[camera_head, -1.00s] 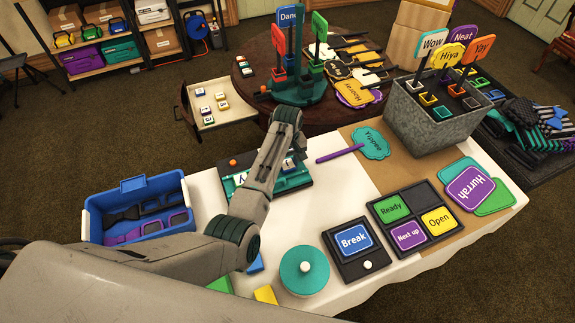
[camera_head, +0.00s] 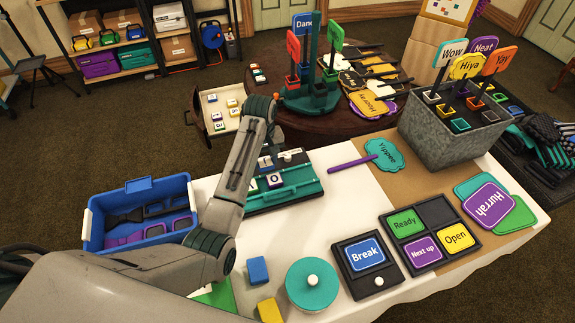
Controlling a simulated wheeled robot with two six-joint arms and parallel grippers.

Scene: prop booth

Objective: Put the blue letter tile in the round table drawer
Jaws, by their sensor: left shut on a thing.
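My left arm reaches over the white-topped table to the teal letter rack (camera_head: 300,190). My left gripper (camera_head: 268,149) is mostly hidden by its own wrist, just above the rack. It is shut on a small tile with a blue face (camera_head: 265,161), which looks like the blue letter tile; its letter is unreadable. Other letter tiles (camera_head: 275,180) sit on the rack's front. The round table (camera_head: 375,128) stands behind. Its drawer (camera_head: 203,121) is pulled out to the left, with several letter tiles (camera_head: 217,116) inside. My right gripper is out of view.
A blue crate (camera_head: 138,187) stands left of the white table. A teal round lid (camera_head: 312,290), a blue block (camera_head: 257,270) and a yellow block (camera_head: 269,310) lie near the front. A teal sign stand (camera_head: 311,100) rises from the round table, right of the drawer.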

